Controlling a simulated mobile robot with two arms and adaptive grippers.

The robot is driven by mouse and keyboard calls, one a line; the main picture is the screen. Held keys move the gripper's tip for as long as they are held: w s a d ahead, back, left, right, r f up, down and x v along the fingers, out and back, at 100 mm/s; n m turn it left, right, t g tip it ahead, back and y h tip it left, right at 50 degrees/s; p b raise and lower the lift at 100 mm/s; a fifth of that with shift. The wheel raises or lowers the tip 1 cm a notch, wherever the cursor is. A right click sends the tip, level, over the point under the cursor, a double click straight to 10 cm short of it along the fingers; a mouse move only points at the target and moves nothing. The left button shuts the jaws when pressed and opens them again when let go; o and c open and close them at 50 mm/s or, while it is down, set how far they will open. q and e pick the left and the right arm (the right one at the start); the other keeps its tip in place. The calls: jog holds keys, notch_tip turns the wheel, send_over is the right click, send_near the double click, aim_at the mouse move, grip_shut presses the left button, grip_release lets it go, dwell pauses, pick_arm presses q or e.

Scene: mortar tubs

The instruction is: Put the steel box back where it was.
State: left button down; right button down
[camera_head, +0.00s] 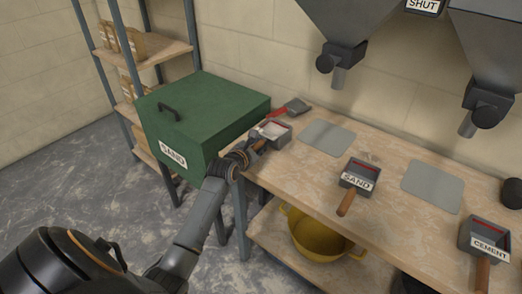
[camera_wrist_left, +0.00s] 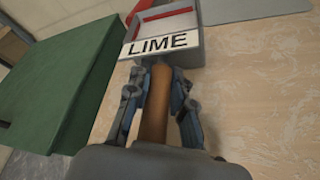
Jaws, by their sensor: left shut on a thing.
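A steel box (camera_head: 272,131) with a wooden handle is at the left end of the bench, close to the green bin. In the left wrist view the steel box (camera_wrist_left: 183,47) shows a LIME label and a red stripe inside. My left gripper (camera_wrist_left: 158,92) has its fingers on both sides of the wooden handle and is shut on it. The left gripper also shows in the head view (camera_head: 256,147). I cannot tell whether the box touches the bench. Two similar boxes, SAND (camera_head: 359,173) and CEMENT (camera_head: 485,239), stand farther right. My right gripper is not in view.
The wooden bench (camera_head: 300,180) has two grey plates, one left (camera_head: 327,137) and one right (camera_head: 432,187). A red-handled tool (camera_head: 290,109) lies behind the box. A green SAND bin (camera_head: 205,110) stands left. Hoppers hang above; a yellow tub (camera_head: 315,240) sits below.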

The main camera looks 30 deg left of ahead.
pick_arm(q)
jog(key=shift+s+r, duration=0.1)
jog(key=shift+r, duration=0.05)
jog(key=c, duration=1.6)
grip_release()
jog(key=shift+f, duration=0.25)
jog(key=o, duration=0.4)
jog(key=shift+o, duration=0.2)
jog(key=shift+r, duration=0.15)
jog(key=shift+s+d, duration=0.1)
jog(key=shift+s, duration=0.05)
jog(key=p+v, duration=0.1)
jog(key=v, duration=1)
jog(key=shift+s, duration=0.35)
jog(key=shift+r, duration=0.1)
